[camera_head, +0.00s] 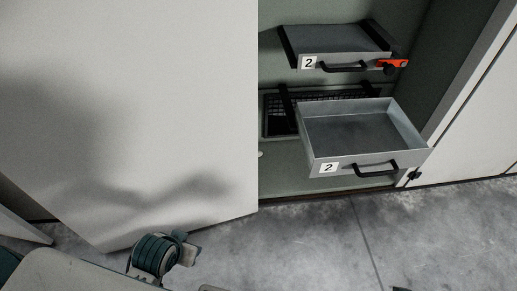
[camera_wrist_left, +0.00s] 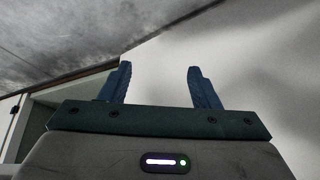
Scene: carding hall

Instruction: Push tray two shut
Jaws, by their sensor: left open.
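The lower tray (camera_head: 375,163), a grey open-topped drawer with a white label reading 2 and a black bar handle (camera_head: 362,169), stands pulled out of the cabinet. It looks empty. An upper tray (camera_head: 340,60), also labelled 2 and with a black handle, sits above it with an orange-red piece (camera_head: 391,64) at its right front. My left arm shows low in the head view, left of and apart from the trays. In the left wrist view my left gripper (camera_wrist_left: 160,68) is open with nothing between its blue fingers. My right gripper does not show.
A large pale door panel (camera_head: 130,110) fills the left of the head view. The cabinet's right side and another pale panel (camera_head: 490,125) stand right of the trays. A dark keyboard-like grid (camera_head: 282,115) lies behind the lower tray. The grey floor (camera_head: 310,245) in front looks clear.

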